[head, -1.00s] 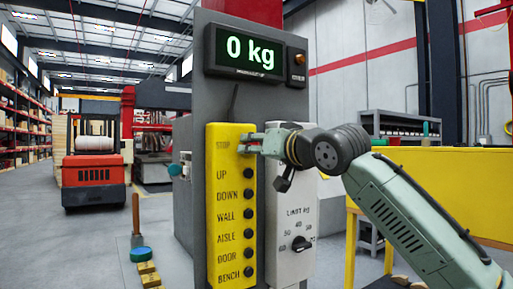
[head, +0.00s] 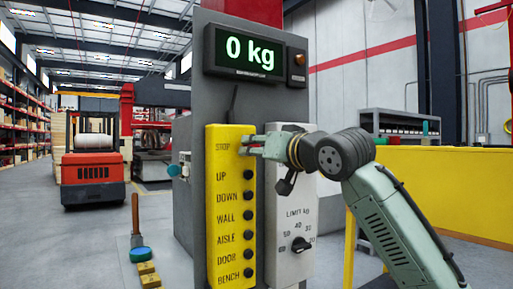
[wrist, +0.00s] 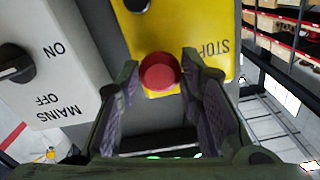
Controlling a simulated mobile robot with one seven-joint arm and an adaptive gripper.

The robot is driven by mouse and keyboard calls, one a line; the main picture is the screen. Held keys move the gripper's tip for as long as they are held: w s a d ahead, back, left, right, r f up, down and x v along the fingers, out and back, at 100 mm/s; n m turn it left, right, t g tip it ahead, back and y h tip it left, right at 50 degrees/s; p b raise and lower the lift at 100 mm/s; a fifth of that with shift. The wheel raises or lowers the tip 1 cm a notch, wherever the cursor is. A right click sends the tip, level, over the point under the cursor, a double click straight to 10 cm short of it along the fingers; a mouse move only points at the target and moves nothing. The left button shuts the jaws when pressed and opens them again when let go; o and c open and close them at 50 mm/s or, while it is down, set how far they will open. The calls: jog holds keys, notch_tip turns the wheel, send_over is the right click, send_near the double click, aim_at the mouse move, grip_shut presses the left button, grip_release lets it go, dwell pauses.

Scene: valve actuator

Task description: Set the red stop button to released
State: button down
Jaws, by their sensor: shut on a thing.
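The red stop button (wrist: 160,72) shows in the wrist view on the yellow panel (wrist: 185,40), beside the STOP label. The same yellow panel (head: 222,240) stands upright in the head view, with STOP at its top. My gripper (wrist: 158,92) has its two fingers on either side of the red button. The fingers are closed around it, though small gaps seem to show in the wrist view. In the head view my gripper (head: 246,143) is at the STOP row and hides the button.
Below are several black buttons (head: 248,195) marked UP to BENCH. A white box with a limit knob (head: 301,244) and a mains switch (wrist: 18,63) stands close beside the panel. The display (head: 243,50) above reads 0 kg. A yellow barrier (head: 445,190) is at right.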

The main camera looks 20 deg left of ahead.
jog(key=shift+s+f, duration=0.1)
jog(key=c, duration=1.5)
grip_release()
jog(key=shift+c, duration=0.2)
jog(key=shift+o, duration=1.3)
jog(key=shift+s+d, duration=0.1)
jog(key=shift+d, duration=0.1)
jog(key=shift+o, duration=0.9)
jog(key=v, duration=1.2)
